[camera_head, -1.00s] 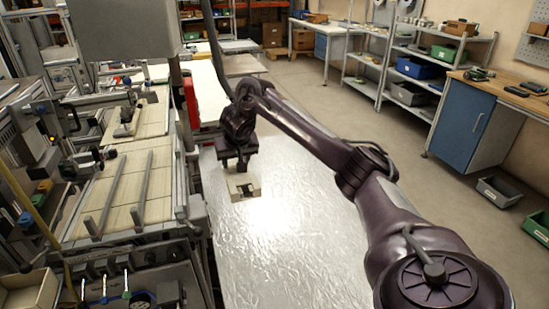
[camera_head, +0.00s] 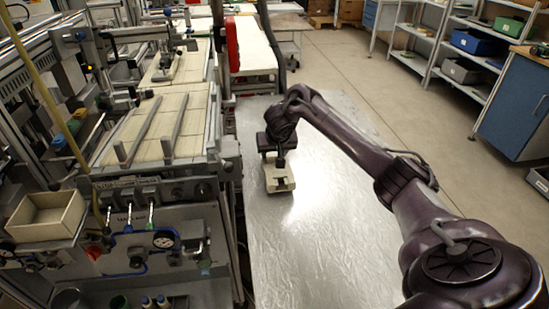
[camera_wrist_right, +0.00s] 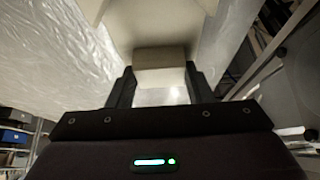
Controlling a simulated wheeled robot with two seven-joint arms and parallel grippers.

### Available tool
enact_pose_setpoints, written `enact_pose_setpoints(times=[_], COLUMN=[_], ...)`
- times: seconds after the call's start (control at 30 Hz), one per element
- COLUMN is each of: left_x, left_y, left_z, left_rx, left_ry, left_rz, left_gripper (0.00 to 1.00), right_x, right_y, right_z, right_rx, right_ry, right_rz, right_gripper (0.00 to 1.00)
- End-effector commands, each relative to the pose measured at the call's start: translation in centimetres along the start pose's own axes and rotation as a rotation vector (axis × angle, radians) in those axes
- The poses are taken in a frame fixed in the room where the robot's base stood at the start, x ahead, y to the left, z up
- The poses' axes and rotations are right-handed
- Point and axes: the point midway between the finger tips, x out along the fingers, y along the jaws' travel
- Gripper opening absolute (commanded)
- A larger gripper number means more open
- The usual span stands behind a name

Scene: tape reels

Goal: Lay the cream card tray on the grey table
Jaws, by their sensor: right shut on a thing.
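The cream card tray (camera_head: 279,186) is at the near-left part of the grey table (camera_head: 325,235), by the machine side. My right gripper (camera_head: 281,163) reaches down to it from above and is shut on its edge. In the right wrist view the tray (camera_wrist_right: 160,54) sits between the two dark fingers (camera_wrist_right: 158,88). The gripper hides part of the tray in the head view. I cannot tell whether the tray's underside touches the table. My left gripper is not in view.
The machine bench (camera_head: 165,140) with rails and gauges stands close along the table's left side. A cream open box (camera_head: 45,215) sits on its front. The rest of the metal table top is bare. A blue cabinet (camera_head: 512,108) and shelves stand across the floor at right.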

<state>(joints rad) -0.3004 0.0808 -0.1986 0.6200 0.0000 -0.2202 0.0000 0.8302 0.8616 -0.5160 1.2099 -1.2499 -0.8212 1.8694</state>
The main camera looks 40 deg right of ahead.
Motion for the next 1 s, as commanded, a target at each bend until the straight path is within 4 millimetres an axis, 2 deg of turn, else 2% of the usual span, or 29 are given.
enact_pose_setpoints(times=[0.03,0.13,0.53,0.57,0.7,1.0], left_x=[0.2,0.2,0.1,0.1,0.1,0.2], left_y=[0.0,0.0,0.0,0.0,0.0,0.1], left_z=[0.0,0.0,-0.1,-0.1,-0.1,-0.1], left_rx=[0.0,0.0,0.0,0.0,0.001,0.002], left_ry=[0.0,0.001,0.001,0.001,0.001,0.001], left_rz=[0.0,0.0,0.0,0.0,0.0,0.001], left_gripper=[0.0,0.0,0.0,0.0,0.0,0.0], right_x=[0.8,1.4,1.8,1.8,1.8,1.7], right_y=[0.1,0.1,0.0,0.0,0.0,0.0], right_z=[0.4,0.7,0.9,0.9,0.9,0.8], right_rx=[0.001,0.001,0.001,0.002,0.001,0.001], right_ry=[-0.001,0.001,0.0,0.001,0.001,0.002], right_rz=[0.001,0.0,0.0,-0.001,-0.001,-0.001], right_gripper=[0.19,0.19,0.19,0.49,0.67,0.68])
